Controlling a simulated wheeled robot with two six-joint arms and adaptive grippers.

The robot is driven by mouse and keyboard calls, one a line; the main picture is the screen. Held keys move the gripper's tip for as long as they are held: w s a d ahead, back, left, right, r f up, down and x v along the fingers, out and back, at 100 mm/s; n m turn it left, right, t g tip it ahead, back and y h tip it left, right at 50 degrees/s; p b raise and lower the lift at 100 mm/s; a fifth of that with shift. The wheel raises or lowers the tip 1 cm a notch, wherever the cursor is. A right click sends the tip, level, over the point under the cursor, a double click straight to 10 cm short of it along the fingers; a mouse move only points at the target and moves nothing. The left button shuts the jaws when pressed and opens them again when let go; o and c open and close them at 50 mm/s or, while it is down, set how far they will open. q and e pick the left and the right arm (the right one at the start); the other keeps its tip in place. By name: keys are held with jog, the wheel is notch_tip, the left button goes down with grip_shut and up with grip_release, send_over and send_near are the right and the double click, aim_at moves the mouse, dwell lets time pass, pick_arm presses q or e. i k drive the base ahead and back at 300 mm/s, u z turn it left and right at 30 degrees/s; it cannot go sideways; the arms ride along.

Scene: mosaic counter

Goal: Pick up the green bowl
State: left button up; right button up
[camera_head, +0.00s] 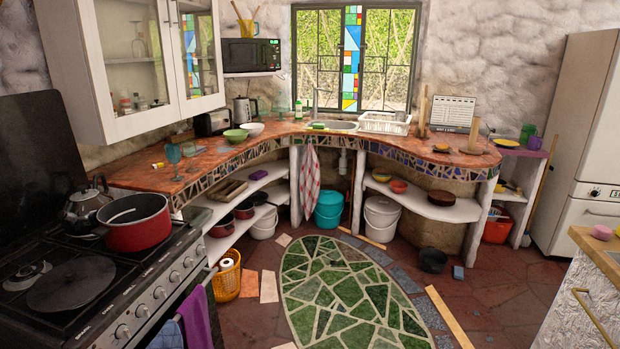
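A green bowl (236,135) sits upright on the left stretch of the mosaic counter (150,178), close to its front edge. A white bowl (252,129) stands just behind it to the right, touching or nearly touching it. A smaller greenish bowl (381,177) rests on the lower shelf under the right part of the counter. Neither of my grippers shows in the head view.
Glasses (174,155) stand on the counter left of the green bowl. A toaster (212,123) and a kettle (243,110) are behind it. A stove with a red pot (135,228) fills the left foreground. The floor around the green mosaic oval (350,290) is mostly open.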

aim_at(238, 137)
jog(key=z, duration=0.3)
jog(key=i, duration=3.15)
jog(key=u, duration=0.35)
jog(key=i, duration=2.1)
jog(key=u, duration=0.65)
jog(key=i, duration=0.35)
